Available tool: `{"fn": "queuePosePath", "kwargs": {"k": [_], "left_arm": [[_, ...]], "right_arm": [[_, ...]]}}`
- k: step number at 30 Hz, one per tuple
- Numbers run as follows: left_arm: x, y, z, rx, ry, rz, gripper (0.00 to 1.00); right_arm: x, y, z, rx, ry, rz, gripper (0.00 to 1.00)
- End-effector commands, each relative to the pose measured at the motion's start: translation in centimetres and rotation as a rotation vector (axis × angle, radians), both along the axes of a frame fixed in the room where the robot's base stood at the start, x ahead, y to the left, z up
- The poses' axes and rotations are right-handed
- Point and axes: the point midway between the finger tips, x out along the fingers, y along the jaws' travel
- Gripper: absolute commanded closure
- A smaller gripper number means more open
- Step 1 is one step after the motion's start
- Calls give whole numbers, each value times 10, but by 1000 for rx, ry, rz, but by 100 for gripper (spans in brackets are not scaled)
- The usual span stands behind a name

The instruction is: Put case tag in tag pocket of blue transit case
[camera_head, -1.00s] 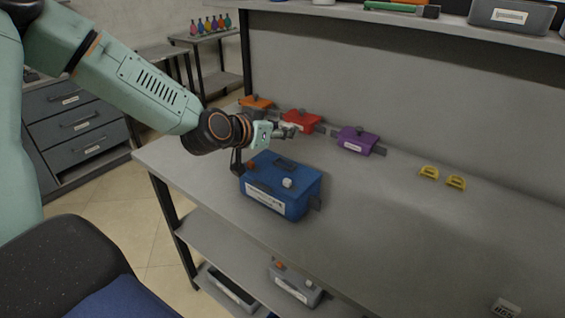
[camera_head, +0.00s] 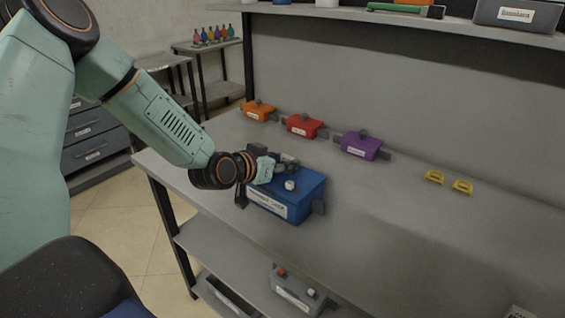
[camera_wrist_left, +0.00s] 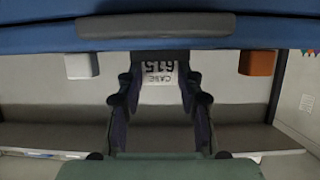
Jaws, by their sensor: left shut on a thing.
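The blue transit case (camera_head: 308,193) stands on the bench with a white label on its front. The left gripper (camera_head: 287,165) is low over the case top and covers part of it. In the left wrist view the gripper (camera_wrist_left: 158,92) is shut on the white case tag (camera_wrist_left: 158,78), whose black print reads CASE and 615, upside down. The tag's far edge lies at a dark strip beside the blue case (camera_wrist_left: 215,30); I cannot tell whether it is inside the tag pocket. The right gripper is out of view.
Orange (camera_head: 258,110), red (camera_head: 304,126) and purple (camera_head: 361,145) cases stand along the bench's back. White (camera_wrist_left: 82,65) and orange (camera_wrist_left: 257,63) knobs flank the tag.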

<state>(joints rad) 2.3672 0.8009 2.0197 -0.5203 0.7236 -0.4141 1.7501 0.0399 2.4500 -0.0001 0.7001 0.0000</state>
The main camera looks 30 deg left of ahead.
Motion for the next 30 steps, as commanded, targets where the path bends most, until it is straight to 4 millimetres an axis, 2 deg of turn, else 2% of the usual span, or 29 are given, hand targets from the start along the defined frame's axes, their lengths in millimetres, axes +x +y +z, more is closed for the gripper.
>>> {"fn": "queuePosePath", "kwargs": {"k": [14, 15, 22, 30], "left_arm": [[-3, -1, -16, -3, 13, 0, 77], [-3, -1, -16, -3, 14, 0, 61], [-4, -2, -17, -5, 17, -2, 41], [-4, -2, -17, -4, 17, -3, 41]], "right_arm": [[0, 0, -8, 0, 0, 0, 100], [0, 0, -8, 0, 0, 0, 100], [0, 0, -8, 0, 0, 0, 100], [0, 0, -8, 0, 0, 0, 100]]}}
